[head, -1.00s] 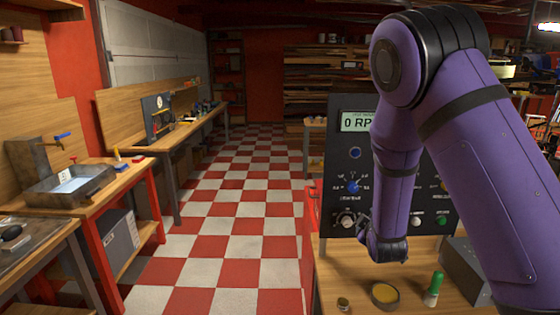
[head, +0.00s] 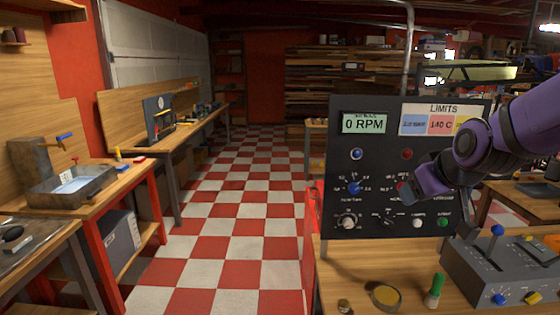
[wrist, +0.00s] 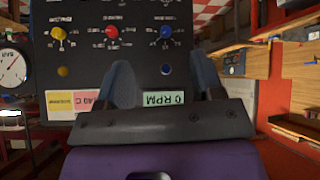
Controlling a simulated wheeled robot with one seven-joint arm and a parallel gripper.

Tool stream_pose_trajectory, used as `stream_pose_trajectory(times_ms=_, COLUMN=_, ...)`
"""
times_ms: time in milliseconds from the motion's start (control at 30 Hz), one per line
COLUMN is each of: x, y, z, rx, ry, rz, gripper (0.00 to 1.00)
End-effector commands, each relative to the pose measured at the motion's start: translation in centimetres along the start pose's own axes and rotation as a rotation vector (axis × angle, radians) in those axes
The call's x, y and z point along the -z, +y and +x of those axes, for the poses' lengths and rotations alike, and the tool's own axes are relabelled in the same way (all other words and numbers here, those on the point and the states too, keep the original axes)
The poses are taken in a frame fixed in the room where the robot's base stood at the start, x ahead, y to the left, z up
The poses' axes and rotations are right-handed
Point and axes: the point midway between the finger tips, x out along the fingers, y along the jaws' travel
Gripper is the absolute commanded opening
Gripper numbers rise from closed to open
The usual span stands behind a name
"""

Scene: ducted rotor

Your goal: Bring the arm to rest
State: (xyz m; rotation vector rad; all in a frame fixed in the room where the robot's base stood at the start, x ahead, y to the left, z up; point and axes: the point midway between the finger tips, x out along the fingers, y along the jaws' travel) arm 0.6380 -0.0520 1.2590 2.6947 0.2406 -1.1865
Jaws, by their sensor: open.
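My purple arm (head: 500,145) reaches in from the right edge of the head view. My gripper (head: 410,190) is at its end, in front of the dark control panel (head: 345,175), and hides part of its knobs. Whether it touches the panel cannot be told. In the wrist view, two grey-blue fingers stand apart with nothing held between them, so my gripper (wrist: 163,80) is open. The panel (wrist: 140,55) appears upside down behind the fingers, with its 0 RPM display (wrist: 163,99) between them.
A wooden bench (head: 345,270) carries a shallow round dish (head: 386,296), a green-topped bottle (head: 434,290) and a grey lever box (head: 500,270). A workbench with a metal basin (head: 70,185) stands at the left. The checkered aisle (head: 240,220) is clear.

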Motion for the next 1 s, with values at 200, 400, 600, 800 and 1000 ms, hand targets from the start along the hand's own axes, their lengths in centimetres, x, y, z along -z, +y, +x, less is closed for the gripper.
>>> stream_pose_trajectory(times_ms=200, x=-2.8, y=-0.5, z=-7.0, rx=0.024, ry=-0.079, rz=0.087, gripper=0.61)
stream_pose_trajectory(times_ms=400, x=-6.5, y=-1.2, z=-12.7, rx=0.013, ry=-0.167, rz=0.161, gripper=0.61)
stream_pose_trajectory(times_ms=600, x=-9.8, y=-2.0, z=-16.7, rx=-0.018, ry=-0.241, rz=0.221, gripper=0.61)
stream_pose_trajectory(times_ms=800, x=-11.3, y=-2.3, z=-18.3, rx=-0.037, ry=-0.276, rz=0.248, gripper=0.61)
stream_pose_trajectory(times_ms=1000, x=-11.4, y=-2.4, z=-18.3, rx=-0.038, ry=-0.280, rz=0.249, gripper=0.61)
